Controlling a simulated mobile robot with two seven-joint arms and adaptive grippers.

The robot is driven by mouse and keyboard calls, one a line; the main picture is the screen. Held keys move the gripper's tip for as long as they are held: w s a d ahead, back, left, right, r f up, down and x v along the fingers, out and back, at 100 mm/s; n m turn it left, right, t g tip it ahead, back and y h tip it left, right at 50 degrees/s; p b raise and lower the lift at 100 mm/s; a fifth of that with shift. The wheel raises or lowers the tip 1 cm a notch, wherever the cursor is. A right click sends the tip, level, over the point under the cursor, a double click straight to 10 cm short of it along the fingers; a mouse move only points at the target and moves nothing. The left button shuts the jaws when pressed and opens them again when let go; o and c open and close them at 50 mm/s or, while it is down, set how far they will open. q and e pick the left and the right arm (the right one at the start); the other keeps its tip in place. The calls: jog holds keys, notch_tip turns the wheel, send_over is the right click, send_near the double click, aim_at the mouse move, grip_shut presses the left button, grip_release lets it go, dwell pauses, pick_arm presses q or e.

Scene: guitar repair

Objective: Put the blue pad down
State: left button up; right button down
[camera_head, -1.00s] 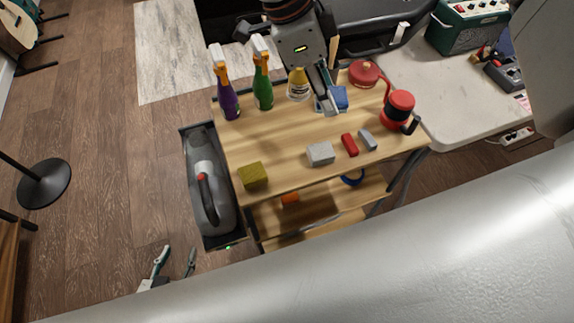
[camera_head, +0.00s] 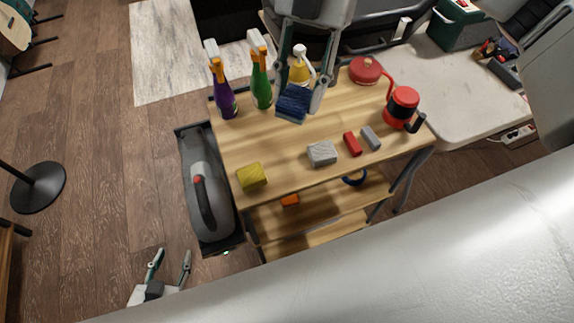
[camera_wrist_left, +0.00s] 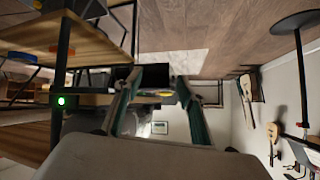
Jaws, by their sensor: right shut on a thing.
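The blue pad (camera_head: 293,104) is dark blue with a paler lower edge. It is in the head view near the back of the wooden cart top (camera_head: 275,143), in front of the yellow spray bottle. My right gripper (camera_head: 301,92) comes down from the top and is shut on the pad. The pad looks tilted and held above the cart top; the exact gap is hard to tell. My left gripper (camera_head: 170,262) is at the lower left, away from the cart, open and empty. Its two spread fingers also show in the left wrist view (camera_wrist_left: 158,92).
Purple (camera_head: 224,98), green (camera_head: 261,90) and yellow (camera_head: 299,72) spray bottles stand along the back left. A yellow sponge (camera_head: 252,176), grey block (camera_head: 322,153), red block (camera_head: 352,144) and small grey block (camera_head: 371,138) lie in front. The cart's middle is clear.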

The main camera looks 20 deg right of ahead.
jog(key=m, duration=0.1)
jog(key=m+t, duration=0.1)
jog(key=a+m+y, duration=0.1)
jog(key=m, duration=0.1)
jog(key=shift+s+r, duration=0.1)
jog(key=shift+r, duration=0.15)
jog(key=shift+f, duration=0.15)
jog(key=b, duration=0.3)
send_over(287, 169)
jog(key=d, duration=0.1)
jog(key=f, duration=1.3)
jog(key=shift+w+d+f, duration=0.1)
jog(key=shift+w+f, duration=0.15)
jog(key=shift+w, duration=0.1)
jog(key=shift+f, duration=0.35)
notch_tip(287, 169, down, 5)
jog(key=shift+b, duration=0.45)
jog(key=shift+f, duration=0.3)
jog(key=shift+r, duration=0.1)
pick_arm(q)
jog(key=shift+w+f, duration=0.3)
jog(key=shift+f, duration=0.5)
